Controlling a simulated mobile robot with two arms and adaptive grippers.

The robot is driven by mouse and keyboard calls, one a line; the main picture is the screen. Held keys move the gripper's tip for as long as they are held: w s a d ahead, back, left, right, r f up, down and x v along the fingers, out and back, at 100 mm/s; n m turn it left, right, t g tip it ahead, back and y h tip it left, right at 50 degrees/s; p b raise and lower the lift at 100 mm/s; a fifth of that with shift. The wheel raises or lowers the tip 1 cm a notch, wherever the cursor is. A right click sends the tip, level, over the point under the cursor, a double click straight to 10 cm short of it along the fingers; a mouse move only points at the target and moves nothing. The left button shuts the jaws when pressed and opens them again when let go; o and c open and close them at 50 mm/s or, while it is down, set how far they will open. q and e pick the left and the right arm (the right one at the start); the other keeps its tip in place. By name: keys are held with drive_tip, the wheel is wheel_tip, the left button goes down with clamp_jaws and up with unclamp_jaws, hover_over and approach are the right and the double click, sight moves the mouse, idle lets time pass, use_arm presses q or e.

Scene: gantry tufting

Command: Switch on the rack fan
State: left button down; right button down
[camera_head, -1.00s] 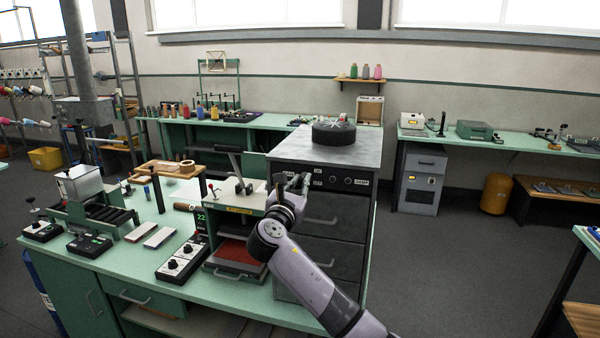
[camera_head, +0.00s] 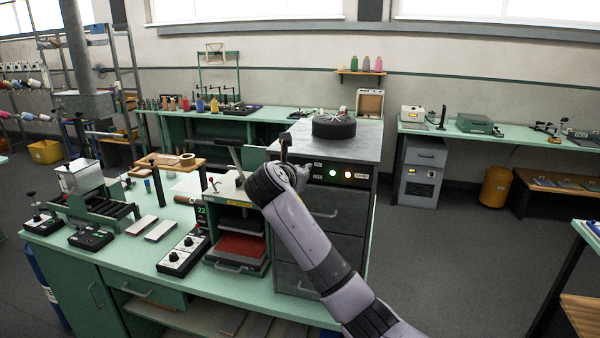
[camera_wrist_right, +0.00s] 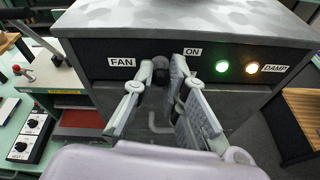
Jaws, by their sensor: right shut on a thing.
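The rack is a dark grey cabinet (camera_head: 320,215) with drawers and a black front panel along its top. In the right wrist view the panel (camera_wrist_right: 95,65) carries a FAN label (camera_wrist_right: 121,62), an ON label (camera_wrist_right: 193,51) and a DAMP label (camera_wrist_right: 274,68). A green lamp (camera_wrist_right: 222,66) and a warm white lamp (camera_wrist_right: 252,67) are lit. My right gripper (camera_wrist_right: 163,74) is shut on a small dark knob (camera_wrist_right: 160,77) between FAN and ON; the fingers partly hide it. A round black fan-like unit (camera_head: 333,128) sits on the cabinet. My left gripper is out of view.
A green bench (camera_head: 130,255) adjoins the cabinet's left side. It bears a press with a red plate (camera_head: 240,247) and a control box with dials (camera_head: 183,252). Open floor (camera_head: 440,260) lies to the right, with a yellow bin (camera_head: 495,187) further back.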

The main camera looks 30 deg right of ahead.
drive_tip(key=c, duration=1.6)
unclamp_jaws()
drive_tip(key=v, duration=1.2)
